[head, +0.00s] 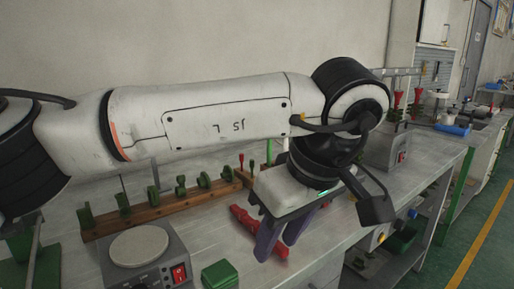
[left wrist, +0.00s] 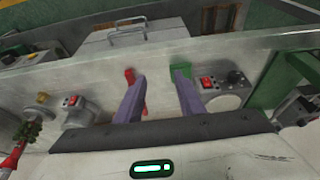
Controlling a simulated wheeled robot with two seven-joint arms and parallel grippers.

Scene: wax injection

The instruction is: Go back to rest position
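My left arm crosses the head view from the left. Its gripper (head: 278,248) points down above the table, with its two purple fingers apart. In the left wrist view, the fingers (left wrist: 159,84) also stand apart with bare table between them. A red tool (head: 243,218) lies on the table behind the fingers in the head view, and they hide part of it. In the left wrist view, red shows beside the left-hand finger (left wrist: 130,75). I cannot tell whether they touch. My right gripper is in neither view.
The grey table (head: 335,215) carries a wooden rack (head: 150,213) with green clamps at the back. A round-topped device (head: 140,248) with a red switch and a green block (head: 220,275) stand at the front. Another switch box (head: 388,150) stands right. Green floor lies beyond the table's right edge.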

